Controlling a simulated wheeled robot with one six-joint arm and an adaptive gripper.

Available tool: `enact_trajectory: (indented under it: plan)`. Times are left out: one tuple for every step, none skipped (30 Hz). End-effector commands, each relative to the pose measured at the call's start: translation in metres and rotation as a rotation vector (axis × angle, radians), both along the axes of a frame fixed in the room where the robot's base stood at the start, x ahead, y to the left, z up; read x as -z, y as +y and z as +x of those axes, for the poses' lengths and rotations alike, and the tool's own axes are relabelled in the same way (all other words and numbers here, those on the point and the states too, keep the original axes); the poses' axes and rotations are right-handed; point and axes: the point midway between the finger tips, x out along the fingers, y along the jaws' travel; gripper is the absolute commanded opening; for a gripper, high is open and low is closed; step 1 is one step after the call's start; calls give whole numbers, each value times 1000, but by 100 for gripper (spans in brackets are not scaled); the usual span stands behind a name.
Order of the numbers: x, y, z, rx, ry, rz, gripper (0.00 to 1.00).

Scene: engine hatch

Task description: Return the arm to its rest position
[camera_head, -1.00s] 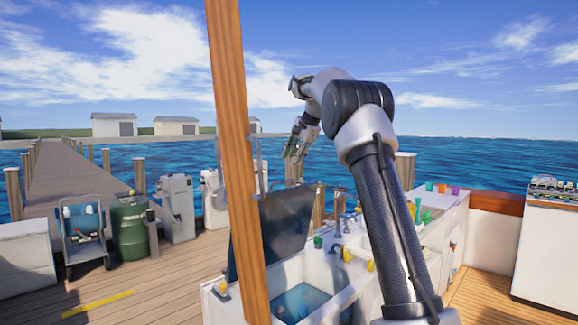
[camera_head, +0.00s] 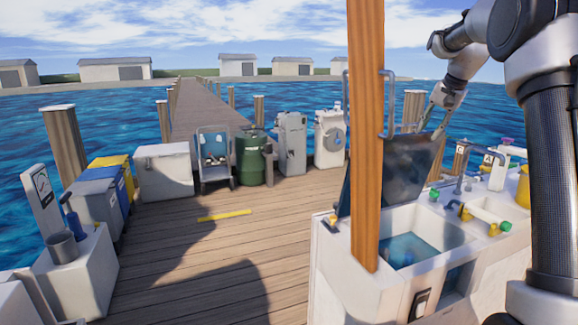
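My arm rises at the right side of the head view and bends over toward the left at the top. My gripper (camera_head: 436,118) hangs from its end, pointing down, above the sea and near the top edge of the raised dark hatch lid (camera_head: 408,160). The fingers are small and seen from the side, so I cannot tell whether they are open or shut. I see no object clearly held. The lid stands open over a white housing (camera_head: 340,262) with a blue-looking opening, partly hidden behind a wooden post.
The wooden post (camera_head: 366,190) stands upright in front of the housing. Valves and pipes (camera_head: 490,212) sit on the counter beside my arm. A green barrel (camera_head: 251,160), a hand cart (camera_head: 213,165) and a white chest (camera_head: 164,172) line the dock.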

Motion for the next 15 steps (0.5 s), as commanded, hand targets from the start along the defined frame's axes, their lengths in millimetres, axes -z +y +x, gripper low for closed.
enact_trajectory:
  plan:
    - [5, 6, -24, -54, 19, -30, 32]
    - [9, 9, -39, -89, 28, -50, 32]
    - [13, 13, -60, -140, 43, -76, 32]
    - [15, 17, -78, -178, 51, -96, 32]
    - [18, 21, -98, -220, 60, -118, 32]
    - [21, 28, -125, -275, 72, -144, 32]
    - [24, 33, -146, -316, 78, -164, 32]
    - [27, 37, -168, -356, 86, -183, 32]
    - [31, 43, -196, -406, 94, -207, 32]
    - [35, 48, -217, -442, 98, -224, 32]
    - [39, 52, -238, -476, 102, -239, 32]
    - [44, 57, -265, -517, 106, -259, 32]
    - [48, 60, -285, -546, 106, -273, 32]
    - [54, 64, -305, -572, 107, -285, 32]
    - [60, 68, -330, -603, 107, -302, 32]
